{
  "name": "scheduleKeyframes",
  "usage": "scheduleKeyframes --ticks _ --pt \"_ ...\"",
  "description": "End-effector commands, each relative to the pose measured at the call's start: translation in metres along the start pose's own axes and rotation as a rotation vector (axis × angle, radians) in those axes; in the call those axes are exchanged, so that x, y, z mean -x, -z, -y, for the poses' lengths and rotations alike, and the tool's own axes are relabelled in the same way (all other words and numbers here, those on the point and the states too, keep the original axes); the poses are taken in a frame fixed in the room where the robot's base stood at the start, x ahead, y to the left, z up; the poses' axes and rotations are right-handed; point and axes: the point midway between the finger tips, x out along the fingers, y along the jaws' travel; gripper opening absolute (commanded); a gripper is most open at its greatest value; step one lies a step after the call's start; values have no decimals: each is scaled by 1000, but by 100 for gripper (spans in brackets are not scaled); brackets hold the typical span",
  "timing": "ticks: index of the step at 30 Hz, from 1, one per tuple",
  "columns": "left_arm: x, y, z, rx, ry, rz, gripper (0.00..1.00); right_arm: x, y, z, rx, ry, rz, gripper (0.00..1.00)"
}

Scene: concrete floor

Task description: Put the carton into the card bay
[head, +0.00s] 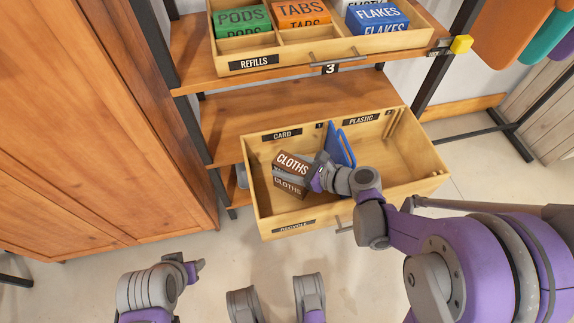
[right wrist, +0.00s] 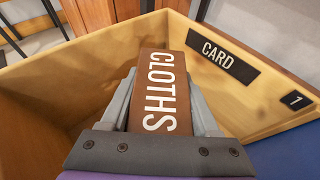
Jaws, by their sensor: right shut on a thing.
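The carton is a brown box marked CLOTHS (head: 292,164), also large in the right wrist view (right wrist: 160,92). My right gripper (head: 303,176) is shut on it, with a finger on each side of the carton in the right wrist view (right wrist: 160,105). The carton is over or within the card bay (head: 262,163), the left part of a wooden drawer, under the CARD label (right wrist: 230,56). Whether it touches the bay floor cannot be told. My left gripper (head: 194,268) is at the lower left, away from the drawer; its jaw state is unclear.
A blue divider (head: 342,147) separates the card bay from the plastic bay (head: 400,150), which looks empty. An upper drawer marked REFILLS (head: 254,63) holds PODS, TABS and FLAKES boxes. A wooden cabinet (head: 90,120) stands at the left. Clear floor lies below the drawer.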

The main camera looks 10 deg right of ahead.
Motion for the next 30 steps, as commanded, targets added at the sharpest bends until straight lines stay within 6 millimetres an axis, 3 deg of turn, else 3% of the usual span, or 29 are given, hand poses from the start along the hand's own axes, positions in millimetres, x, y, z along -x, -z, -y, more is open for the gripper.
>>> scheduleKeyframes --ticks 19,20,24,30 --pt "-10 -2 0 0 0 2 50 -4 10 0 0 0 0 8" --pt "-10 -2 0 0 0 2 50 -4 10 0 0 0 0 67" --pt "-9 -2 0 0 0 2 50 -4 10 0 0 0 0 92" --pt "-10 -2 0 0 0 2 50 -4 10 0 0 0 0 92"
